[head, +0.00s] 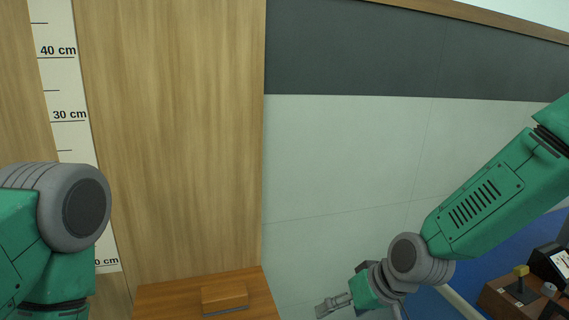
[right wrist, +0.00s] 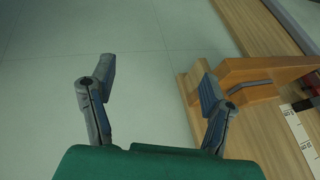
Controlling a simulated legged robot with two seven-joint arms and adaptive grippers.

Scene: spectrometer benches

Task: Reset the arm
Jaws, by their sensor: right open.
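My right arm (head: 480,205) is green and grey and comes in from the right in the head view. Its gripper (head: 322,309) is low in the picture, right of the wooden bench. In the right wrist view the two fingers of the right gripper (right wrist: 157,85) stand wide apart with nothing between them but the pale wall or floor panels behind. My left arm (head: 72,207) shows at the left edge of the head view as a green link and a grey joint. The left gripper is out of view.
A wooden bench (head: 160,298) with a small wooden block (head: 224,297) stands at the bottom centre. A wooden panel (head: 170,130) with a centimetre scale (head: 62,85) rises behind. A control box (head: 508,299) with a yellow-topped lever is at the lower right. A wooden ledge (right wrist: 245,72) lies beside the right finger.

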